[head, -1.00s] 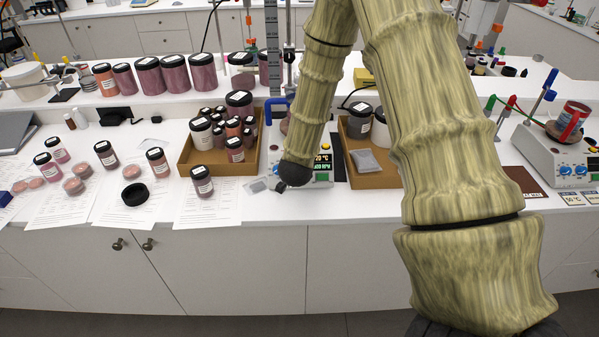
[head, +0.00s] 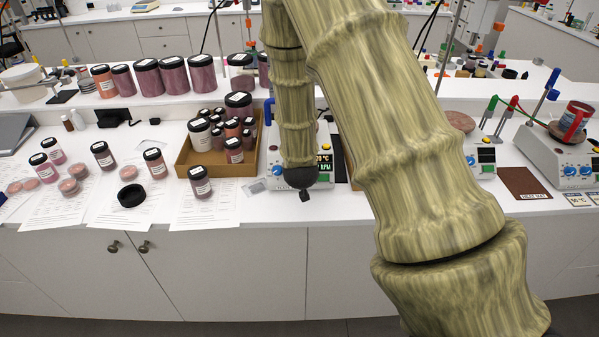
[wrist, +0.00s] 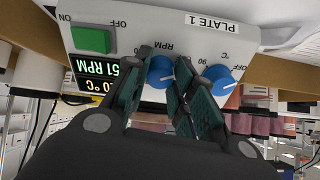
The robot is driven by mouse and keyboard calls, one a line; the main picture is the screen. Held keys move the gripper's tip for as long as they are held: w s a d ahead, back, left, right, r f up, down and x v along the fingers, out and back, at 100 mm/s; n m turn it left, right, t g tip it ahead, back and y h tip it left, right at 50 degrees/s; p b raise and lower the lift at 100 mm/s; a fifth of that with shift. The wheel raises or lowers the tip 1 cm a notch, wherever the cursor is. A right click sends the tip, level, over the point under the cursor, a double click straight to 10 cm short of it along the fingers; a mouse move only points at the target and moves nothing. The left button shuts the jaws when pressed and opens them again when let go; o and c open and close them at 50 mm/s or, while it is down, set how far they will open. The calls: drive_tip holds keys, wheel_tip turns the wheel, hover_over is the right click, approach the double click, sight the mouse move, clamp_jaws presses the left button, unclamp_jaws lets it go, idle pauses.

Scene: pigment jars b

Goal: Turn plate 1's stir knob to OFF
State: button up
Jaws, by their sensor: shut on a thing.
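The plate 1 unit (wrist: 190,45) shows in the wrist view with its label, a green switch (wrist: 92,39), a lit display (wrist: 95,75) reading about 51 RPM with leading characters possibly covered, and two blue knobs. The stir knob (wrist: 160,73), marked RPM, sits between the two fingers of my gripper (wrist: 163,62), which is shut on it. The temperature knob (wrist: 222,77) is just right of the right finger. In the head view my gripper (head: 304,194) is at the front of the plate 1 unit (head: 276,179), mostly hidden by my arm.
A wooden tray of jars (head: 186,172) stands left of plate 1. Loose jars (head: 200,182), a black lid (head: 131,195) and papers lie further left. A brown heat mat (head: 524,183) and another hotplate (head: 545,155) are on the right. My arm hides much of the middle.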

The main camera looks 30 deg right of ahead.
drive_tip(key=shift+n, duration=1.1)
drive_tip(key=o, duration=1.1)
drive_tip(key=shift+c, duration=0.2)
drive_tip(key=v, duration=1.2)
drive_tip(key=shift+s+f, duration=0.1)
drive_tip(key=shift+f, duration=0.05)
